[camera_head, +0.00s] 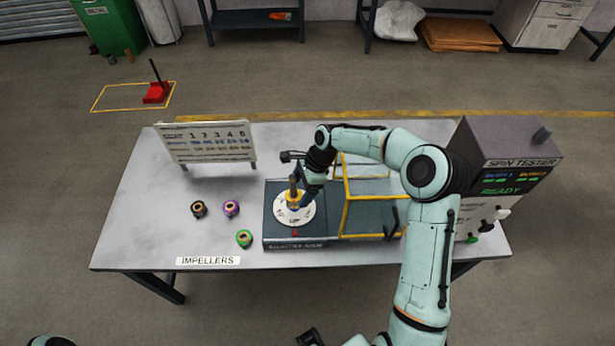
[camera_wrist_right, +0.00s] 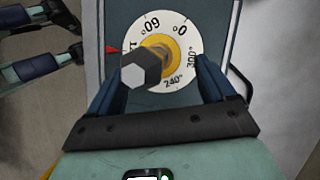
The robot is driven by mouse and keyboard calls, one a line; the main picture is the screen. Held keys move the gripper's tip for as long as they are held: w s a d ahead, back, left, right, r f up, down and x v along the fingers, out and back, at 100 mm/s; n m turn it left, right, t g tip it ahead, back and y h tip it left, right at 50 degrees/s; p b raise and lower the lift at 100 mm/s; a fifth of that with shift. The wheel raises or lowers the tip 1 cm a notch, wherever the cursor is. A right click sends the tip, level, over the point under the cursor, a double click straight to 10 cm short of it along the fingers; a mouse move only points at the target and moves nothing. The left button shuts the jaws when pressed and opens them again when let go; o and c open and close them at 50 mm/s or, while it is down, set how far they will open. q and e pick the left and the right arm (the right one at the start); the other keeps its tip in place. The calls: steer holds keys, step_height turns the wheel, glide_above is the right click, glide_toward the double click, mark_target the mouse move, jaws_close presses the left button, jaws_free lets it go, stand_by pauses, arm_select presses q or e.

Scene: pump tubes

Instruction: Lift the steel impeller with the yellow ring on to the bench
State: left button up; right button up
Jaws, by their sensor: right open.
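The steel impeller with the yellow ring (camera_head: 294,197) stands on the white dial (camera_head: 302,217) of the balancer, left of its yellow-framed guard.
Black-orange (camera_head: 199,209), purple (camera_head: 231,208) and green (camera_head: 244,238) impellers stand on the bench (camera_head: 140,222), left of the balancer, near the IMPELLERS label (camera_head: 208,261). A sign board (camera_head: 207,142) stands behind them. The spin tester (camera_head: 505,160) is at right. The bench's left part is clear.

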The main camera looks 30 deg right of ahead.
steer(key=shift+x, duration=0.95)
steer(key=c, duration=1.4)
arm_select(q)
steer(key=shift+w+r+p, duration=0.25)
steer(key=shift+r+p, duration=0.2)
steer(key=shift+r, duration=0.05)
arm_select(e)
steer(key=shift+r, duration=0.8)
steer(key=shift+w+r+p, duration=0.1)
steer(key=shift+r+p, duration=1.65)
steer(key=shift+r, duration=1.6)
steer(key=shift+r+p, duration=0.75)
steer(key=shift+r, duration=0.95)
arm_select(q)
steer(key=w+r+t+p, duration=0.1)
steer(key=w+r+p, duration=0.1)
steer(key=w+r, duration=0.5)
steer(key=shift+r, duration=0.95)
arm_select(e)
step_height(320, 180, up, 5)
glide_above(299, 193)
steer(key=shift+f, duration=0.15)
